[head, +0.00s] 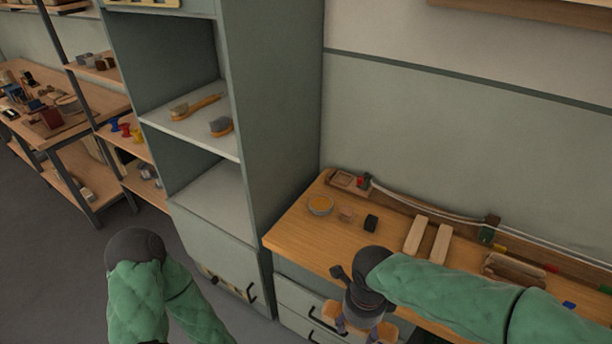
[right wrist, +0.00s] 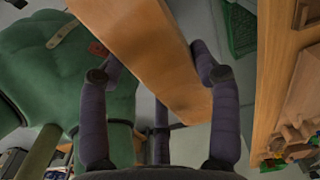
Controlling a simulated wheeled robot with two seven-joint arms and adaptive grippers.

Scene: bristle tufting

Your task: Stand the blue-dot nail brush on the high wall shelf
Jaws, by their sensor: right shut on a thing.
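My right gripper (head: 362,316) is in front of the workbench's drawers, low in the head view. It is shut on a wooden piece (right wrist: 150,50), held between both fingers in the right wrist view (right wrist: 160,95). Parts of this piece show on either side of the gripper in the head view (head: 332,313). No blue dot or bristles are visible on it, so I cannot tell whether it is the blue-dot nail brush. A wooden wall shelf (head: 530,12) is at the top right, seen only along its lower edge. My left gripper is out of view.

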